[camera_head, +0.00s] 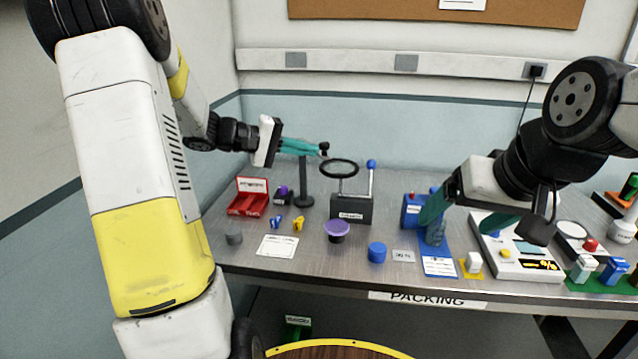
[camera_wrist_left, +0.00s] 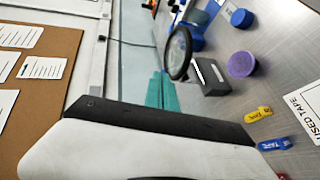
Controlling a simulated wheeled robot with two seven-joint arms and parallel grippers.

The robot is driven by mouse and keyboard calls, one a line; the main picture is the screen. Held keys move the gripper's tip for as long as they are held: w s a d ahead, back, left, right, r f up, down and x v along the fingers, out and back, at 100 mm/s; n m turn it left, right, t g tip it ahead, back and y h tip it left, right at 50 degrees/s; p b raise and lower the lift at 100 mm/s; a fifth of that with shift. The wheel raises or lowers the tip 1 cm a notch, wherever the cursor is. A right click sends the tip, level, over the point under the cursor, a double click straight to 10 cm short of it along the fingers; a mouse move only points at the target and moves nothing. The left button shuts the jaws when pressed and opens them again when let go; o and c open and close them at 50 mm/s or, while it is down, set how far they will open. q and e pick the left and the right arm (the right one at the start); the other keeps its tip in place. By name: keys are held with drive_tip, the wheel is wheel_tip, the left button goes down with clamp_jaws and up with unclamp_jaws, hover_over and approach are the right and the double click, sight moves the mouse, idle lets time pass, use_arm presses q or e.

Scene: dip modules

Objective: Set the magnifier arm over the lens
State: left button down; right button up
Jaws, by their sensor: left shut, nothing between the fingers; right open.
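A dark ring-shaped magnifier (camera_head: 339,168) stands raised over the table behind a grey labelled box (camera_head: 352,208); it also shows in the left wrist view (camera_wrist_left: 179,52). A dark post (camera_head: 303,182) stands left of it; my gripper covers the post's upper part, so I cannot tell how the ring is joined. My left gripper (camera_head: 318,149) is shut and empty, its teal fingers beside the ring's left, with a small black knob (camera_head: 324,148) at its tips. My right gripper (camera_head: 458,226) is open over the right middle of the table. I cannot tell which part is the lens.
A blue-knobbed lever (camera_head: 371,178) rises beside the ring. A purple-topped piece (camera_head: 337,230), a blue cylinder (camera_head: 376,252) and a red box (camera_head: 248,197) stand nearby. A white panel (camera_head: 518,247) lies at right. The front left table edge is fairly clear.

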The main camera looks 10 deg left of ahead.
use_arm(q)
drive_tip(key=s+d+m+g+y, duration=0.1)
drive_tip(key=s+d+m+y, duration=0.1)
drive_tip(key=s, duration=0.8)
drive_tip(key=s+d+r+m+g+y, duration=0.1)
drive_tip(key=s+y, duration=0.4)
drive_tip(key=s, duration=0.5)
drive_tip(key=shift+s+d+r+m+g, duration=0.2)
drive_tip(key=shift+s+d+m+g, duration=0.05)
drive_tip(key=shift+d+m+g, duration=0.5)
